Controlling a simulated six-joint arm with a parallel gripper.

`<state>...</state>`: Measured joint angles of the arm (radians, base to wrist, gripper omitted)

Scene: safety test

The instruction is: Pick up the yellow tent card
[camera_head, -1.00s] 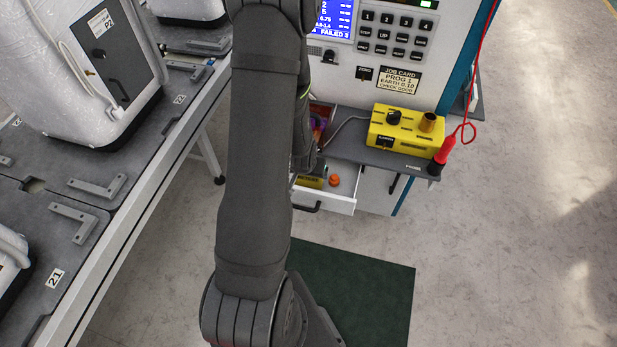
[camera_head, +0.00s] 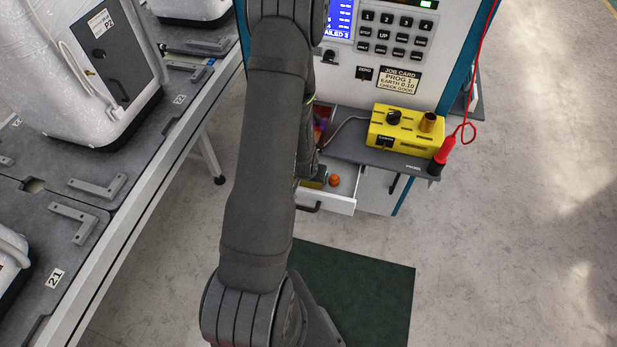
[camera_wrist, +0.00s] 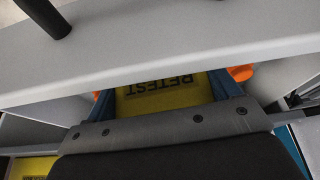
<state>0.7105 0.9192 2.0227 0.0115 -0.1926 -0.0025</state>
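The yellow tent card (camera_wrist: 150,104) shows in the wrist view with "RETEST" upside down on it. It lies between the two blue fingers of my gripper (camera_wrist: 163,88). The fingers stand wide apart on either side of it. Their tips are hidden behind a pale panel edge, so I cannot tell if they touch the card. In the head view my arm mostly hides my gripper at the open drawer (camera_head: 341,201), and a small yellow patch shows inside.
An orange knob-like thing (camera_head: 334,180) is in the drawer; orange also shows beside the right finger (camera_wrist: 241,73). A yellow box (camera_head: 404,140) and a red probe (camera_head: 444,150) stand on the shelf above. A bench (camera_head: 130,195) is at left. Floor at right is clear.

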